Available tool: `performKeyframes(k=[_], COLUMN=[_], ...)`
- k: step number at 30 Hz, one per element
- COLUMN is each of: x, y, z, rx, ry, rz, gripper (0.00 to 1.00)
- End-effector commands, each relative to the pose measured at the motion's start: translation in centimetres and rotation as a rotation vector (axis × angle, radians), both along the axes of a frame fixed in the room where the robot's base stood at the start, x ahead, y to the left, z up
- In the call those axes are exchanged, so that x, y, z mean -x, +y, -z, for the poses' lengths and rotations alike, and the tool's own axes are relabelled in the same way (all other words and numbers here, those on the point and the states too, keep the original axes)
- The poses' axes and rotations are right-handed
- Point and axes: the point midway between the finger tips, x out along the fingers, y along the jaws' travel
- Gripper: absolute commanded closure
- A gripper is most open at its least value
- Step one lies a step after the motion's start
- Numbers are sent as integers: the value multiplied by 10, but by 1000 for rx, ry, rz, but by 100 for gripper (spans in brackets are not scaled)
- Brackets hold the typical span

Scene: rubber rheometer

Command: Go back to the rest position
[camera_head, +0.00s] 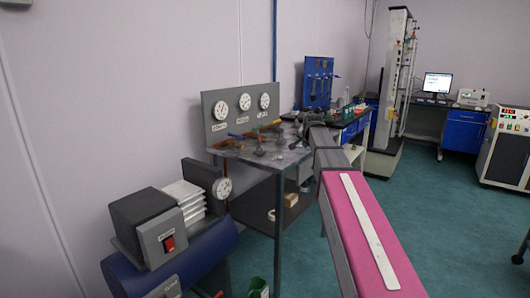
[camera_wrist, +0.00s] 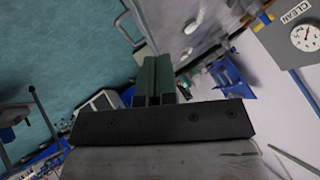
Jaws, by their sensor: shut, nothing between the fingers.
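My gripper (camera_wrist: 154,75) shows in the wrist view with its two dark green fingers side by side and touching, shut and empty. In the head view my arm reaches forward from the lower right, and its far end is near the right edge of the grey workbench (camera_head: 262,158). The fingers are too small and overlapped to make out there. In the wrist view the bench edge and the teal floor lie beyond the fingers.
A blue machine with a red switch (camera_head: 169,242) is at the lower left. A tall grey machine (camera_head: 392,90) stands farther back. The teal floor (camera_head: 440,220) at right is clear.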

Motion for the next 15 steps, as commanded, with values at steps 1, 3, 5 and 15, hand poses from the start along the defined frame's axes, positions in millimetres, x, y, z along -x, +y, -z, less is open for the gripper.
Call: performKeyframes(k=[1,3,5,15], x=[5,11,16,71], y=[0,0,0,2], z=[8,18,28,113], rx=[6,16,26,107], ry=[11,26,41,179], rz=[-7,-18,-30,-137], gripper=[100,100,100,100])
